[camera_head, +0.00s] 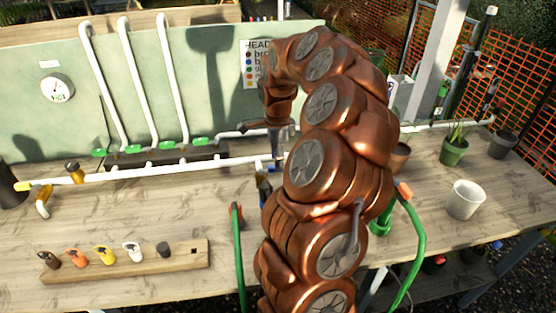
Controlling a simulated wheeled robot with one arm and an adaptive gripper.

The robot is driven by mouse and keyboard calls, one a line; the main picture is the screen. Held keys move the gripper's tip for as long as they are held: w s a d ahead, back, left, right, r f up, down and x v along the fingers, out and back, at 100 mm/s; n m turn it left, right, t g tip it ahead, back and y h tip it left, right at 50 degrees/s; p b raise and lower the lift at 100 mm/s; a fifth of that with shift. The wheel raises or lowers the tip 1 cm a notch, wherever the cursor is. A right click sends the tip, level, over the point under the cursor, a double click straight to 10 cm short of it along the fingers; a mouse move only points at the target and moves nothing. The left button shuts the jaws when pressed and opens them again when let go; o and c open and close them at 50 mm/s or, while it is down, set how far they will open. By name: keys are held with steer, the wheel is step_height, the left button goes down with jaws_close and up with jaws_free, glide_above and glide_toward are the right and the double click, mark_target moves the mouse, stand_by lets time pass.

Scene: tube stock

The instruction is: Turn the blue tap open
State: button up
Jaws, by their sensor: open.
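A small blue part (271,170), which looks like the blue tap's handle, shows near the right end of the white pipe along the bench. My arm hides most of the tap, so I cannot tell how its handle is turned. My gripper (278,160) points down from the copper-coloured arm, just above this blue part. Its fingers are small and partly covered by the arm. It is open, and I see nothing held in it. I cannot tell whether it touches the tap.
The white pipe (150,171) crosses the wooden bench. Several green-handled valves (134,149) sit behind it. A wooden block (180,268) holds coloured handles at front left. A green hose (239,260) hangs over the front. A white pot (464,200) stands on the right.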

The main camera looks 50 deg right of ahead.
steer(key=shift+f+p, duration=0.3)
steer(key=shift+f, duration=0.95)
jaws_close()
